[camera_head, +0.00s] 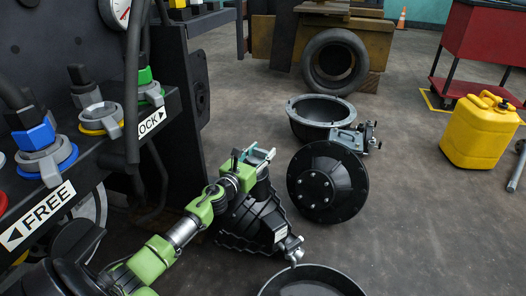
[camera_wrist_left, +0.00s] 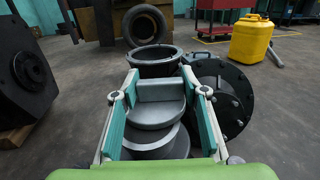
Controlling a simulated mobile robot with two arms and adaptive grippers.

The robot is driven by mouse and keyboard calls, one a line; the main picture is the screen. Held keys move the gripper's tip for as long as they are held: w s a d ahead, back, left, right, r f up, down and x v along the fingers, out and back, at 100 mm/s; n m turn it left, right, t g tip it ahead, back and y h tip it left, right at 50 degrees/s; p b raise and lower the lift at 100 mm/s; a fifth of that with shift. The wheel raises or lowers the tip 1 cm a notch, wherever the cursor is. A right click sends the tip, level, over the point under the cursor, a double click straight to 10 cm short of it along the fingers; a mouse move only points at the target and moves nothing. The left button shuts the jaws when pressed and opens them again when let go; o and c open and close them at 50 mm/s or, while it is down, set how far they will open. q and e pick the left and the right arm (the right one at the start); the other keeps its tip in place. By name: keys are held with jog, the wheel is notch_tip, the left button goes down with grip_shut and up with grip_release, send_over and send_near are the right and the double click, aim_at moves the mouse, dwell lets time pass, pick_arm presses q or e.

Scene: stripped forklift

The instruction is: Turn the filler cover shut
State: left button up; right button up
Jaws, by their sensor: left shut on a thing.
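My left gripper (camera_head: 259,155) reaches in from the left over a black ribbed housing (camera_head: 245,222) on the floor. In the left wrist view its two teal fingers (camera_wrist_left: 160,78) stand on either side of the grey filler cover (camera_wrist_left: 158,112). The cover has a raised upright grip and rounded discs below it. The fingers are shut on this grip. In the head view the gripper and arm hide most of the cover. How far the cover is turned cannot be told. My right gripper does not show.
A round black flanged housing (camera_head: 327,182) and a grey bowl-shaped housing (camera_head: 319,121) stand close right. A black pan (camera_head: 311,281) lies in front. A panel with coloured couplings (camera_head: 45,148) is at left. A yellow can (camera_head: 479,132) stands on open floor at right.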

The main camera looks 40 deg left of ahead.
aim_at(259, 158)
pick_arm(q)
jog(key=shift+s+f+m+h+b, duration=0.1)
jog(key=shift+s+m+h+b, duration=0.15)
jog(key=shift+m+h+b, duration=0.35)
jog(key=shift+s+m+h+b, duration=0.25)
jog(key=shift+m+h+b, duration=0.05)
jog(key=shift+h, duration=0.6)
jog(key=o, duration=1.6)
jog(key=shift+r, duration=5.05)
